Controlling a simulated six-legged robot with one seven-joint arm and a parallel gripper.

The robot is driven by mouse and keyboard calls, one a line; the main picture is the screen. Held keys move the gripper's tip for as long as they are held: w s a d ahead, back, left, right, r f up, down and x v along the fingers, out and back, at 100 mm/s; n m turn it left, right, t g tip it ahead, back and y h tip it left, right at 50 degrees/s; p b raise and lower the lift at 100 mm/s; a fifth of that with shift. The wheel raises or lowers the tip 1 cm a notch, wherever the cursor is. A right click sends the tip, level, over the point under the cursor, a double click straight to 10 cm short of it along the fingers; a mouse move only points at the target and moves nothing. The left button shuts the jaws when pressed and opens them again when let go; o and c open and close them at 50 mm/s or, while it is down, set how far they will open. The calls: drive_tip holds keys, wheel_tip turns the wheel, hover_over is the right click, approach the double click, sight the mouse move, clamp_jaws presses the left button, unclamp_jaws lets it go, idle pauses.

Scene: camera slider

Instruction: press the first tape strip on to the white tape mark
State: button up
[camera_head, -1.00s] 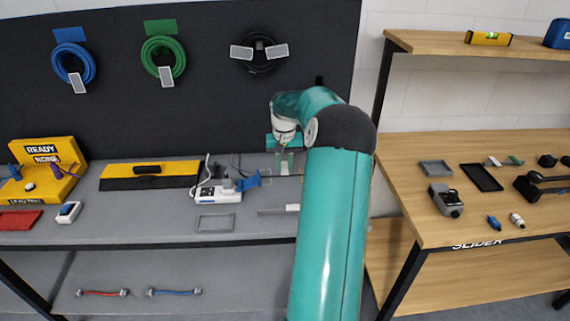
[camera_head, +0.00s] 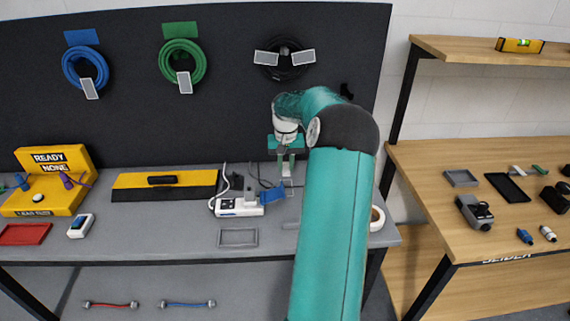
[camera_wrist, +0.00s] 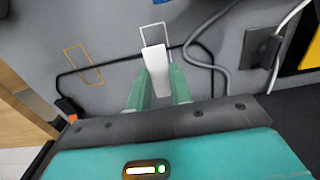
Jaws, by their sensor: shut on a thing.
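My gripper (camera_wrist: 160,85) is shut on a white tape strip (camera_wrist: 156,60), which sticks out past the fingertips in the wrist view. The white tape mark (camera_wrist: 141,34) is a thin white rectangular outline on the grey bench, just beyond the strip. The strip's far end overlaps the near end of the outline, and the two look roughly lined up. I cannot tell whether the strip touches the bench. In the head view my gripper (camera_head: 286,166) points down over the back of the bench, right of the power strip (camera_head: 238,206), and the strip is too small to make out.
A black cable (camera_wrist: 115,63) crosses the bench by the tape mark, and a grey cable (camera_wrist: 200,55) runs right of it. A yellow outline (camera_wrist: 83,65) lies to the left. A tape roll (camera_head: 377,218) sits right of my arm, and an empty grey tray (camera_head: 237,237) lies in front.

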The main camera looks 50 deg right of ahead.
sight(287, 169)
drive_tip(key=shift+s+d+r, duration=0.1)
drive_tip(key=shift+s, duration=0.15)
drive_tip(key=shift+w, duration=0.2)
drive_tip(key=shift+s+f, duration=0.15)
drive_tip(key=shift+f, duration=2.2)
drive_tip(key=shift+f, duration=0.1)
drive_tip(key=shift+f, duration=1.05)
drive_tip(key=shift+f, duration=0.3)
idle(0.5)
